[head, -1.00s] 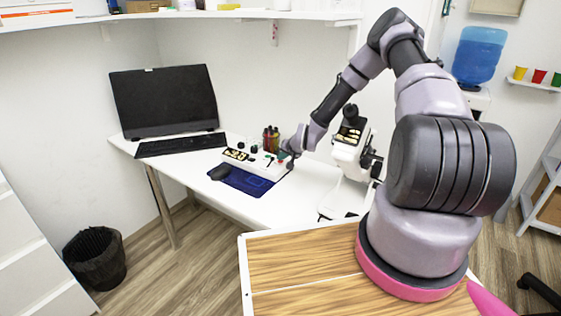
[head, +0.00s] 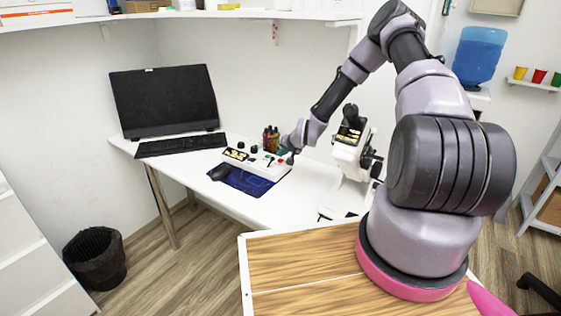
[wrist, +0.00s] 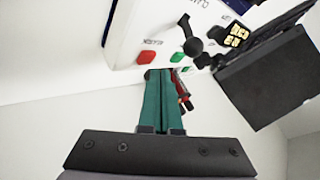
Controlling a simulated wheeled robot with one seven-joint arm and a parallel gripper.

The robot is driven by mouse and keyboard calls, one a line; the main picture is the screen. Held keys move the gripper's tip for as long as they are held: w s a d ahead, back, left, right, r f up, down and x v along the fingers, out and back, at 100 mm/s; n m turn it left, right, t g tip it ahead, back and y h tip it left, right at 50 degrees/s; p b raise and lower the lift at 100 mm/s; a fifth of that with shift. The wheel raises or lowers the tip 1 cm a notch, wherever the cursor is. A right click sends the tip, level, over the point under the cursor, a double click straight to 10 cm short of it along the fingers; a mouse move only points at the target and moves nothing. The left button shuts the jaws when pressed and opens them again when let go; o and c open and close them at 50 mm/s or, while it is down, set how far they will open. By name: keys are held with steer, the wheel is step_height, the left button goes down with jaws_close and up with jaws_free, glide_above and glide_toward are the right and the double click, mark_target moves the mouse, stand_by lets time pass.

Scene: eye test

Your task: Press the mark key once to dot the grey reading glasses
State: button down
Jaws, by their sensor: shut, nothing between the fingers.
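My gripper (wrist: 161,74) is shut and empty, its teal fingers pressed together. In the wrist view its tips are near the lower edge of a white control box (wrist: 125,30), close to a green key (wrist: 176,57); I cannot tell whether they touch it. A red key (wrist: 146,57) is to the left of the green one. The key labels are too blurred to read. In the head view the gripper (head: 290,158) is over the right end of the control box (head: 275,175). I cannot make out the grey reading glasses in either view.
A white instrument with black parts (head: 347,158) stands right of the box. Small bottles (head: 270,139) stand behind the box. A keyboard (head: 180,145) and monitor (head: 165,100) are left. The desk's front right is clear.

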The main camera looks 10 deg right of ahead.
mark_target(281, 161)
steer(key=shift+r, duration=2.5)
